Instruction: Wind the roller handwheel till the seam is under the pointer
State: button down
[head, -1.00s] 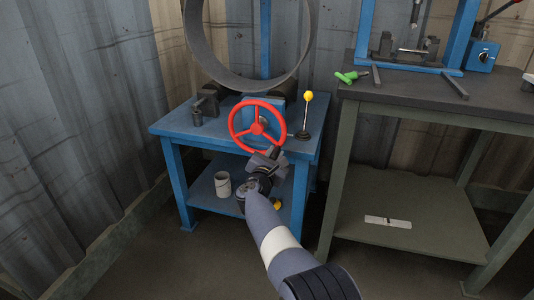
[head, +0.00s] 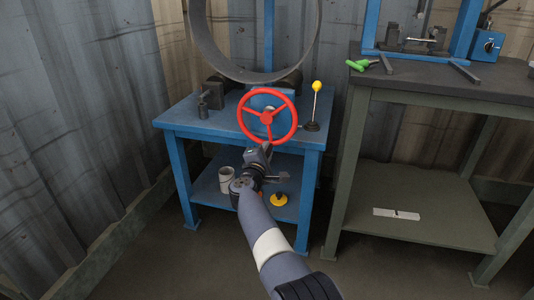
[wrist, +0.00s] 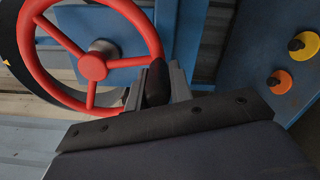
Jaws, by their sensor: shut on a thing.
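The red three-spoke handwheel (head: 267,136) stands upright at the front of the blue roller stand. It also shows in the wrist view (wrist: 93,67). My gripper (head: 262,153) is at the bottom of its rim. In the wrist view my gripper (wrist: 158,88) is shut around a dark handle (wrist: 155,80) beside the red rim. The large grey pipe ring (head: 203,42) rests on the rollers above the wheel; its top is out of view. I cannot make out the seam or the pointer. A small yellow mark (wrist: 6,62) shows near the dark pipe edge.
A lever with a yellow knob (head: 316,87) stands right of the wheel. The blue stand's lower shelf holds a white cup (head: 226,180) and a yellow-topped item (head: 278,199). A grey-green workbench (head: 440,87) with green-handled tool (head: 362,64) is to the right.

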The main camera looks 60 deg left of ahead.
jog(key=shift+s+a+m, duration=0.4)
jog(key=shift+a+m, duration=0.05)
jog(key=shift+m, duration=0.25)
jog(key=c, duration=1.3)
grip_release()
